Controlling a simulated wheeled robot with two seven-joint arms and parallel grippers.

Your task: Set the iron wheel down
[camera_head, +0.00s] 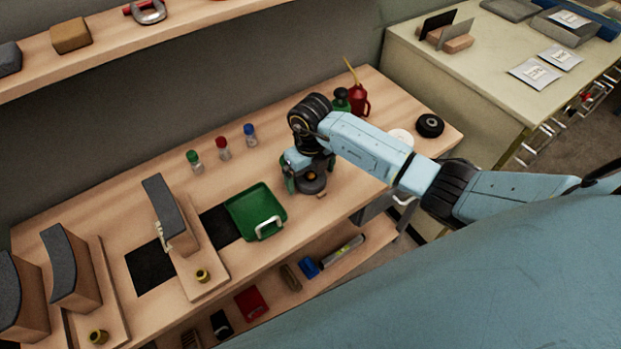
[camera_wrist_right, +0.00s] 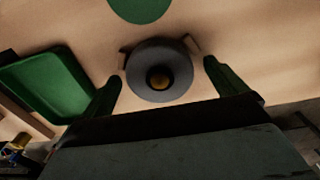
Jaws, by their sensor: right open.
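The iron wheel (camera_head: 312,184) is a dark grey disc with a brass-coloured centre. It appears to rest flat on the wooden bench (camera_head: 345,208), right of the green tray. In the right wrist view the wheel (camera_wrist_right: 144,91) lies between the two green fingertips, with small brown corner pieces showing behind its edge. My right gripper (camera_wrist_right: 162,82) is open around the wheel, with a visible gap on each side. In the head view my right gripper (camera_head: 305,176) is above the wheel and partly hides it. My left gripper is not in view.
The green tray (camera_head: 243,207) stands left of the wheel. Three small capped bottles (camera_head: 223,148) stand behind. A red oil can (camera_head: 360,101), white disc (camera_head: 401,138) and black roll (camera_head: 430,125) are to the right. Sanding blocks on boards (camera_head: 172,217) fill the left.

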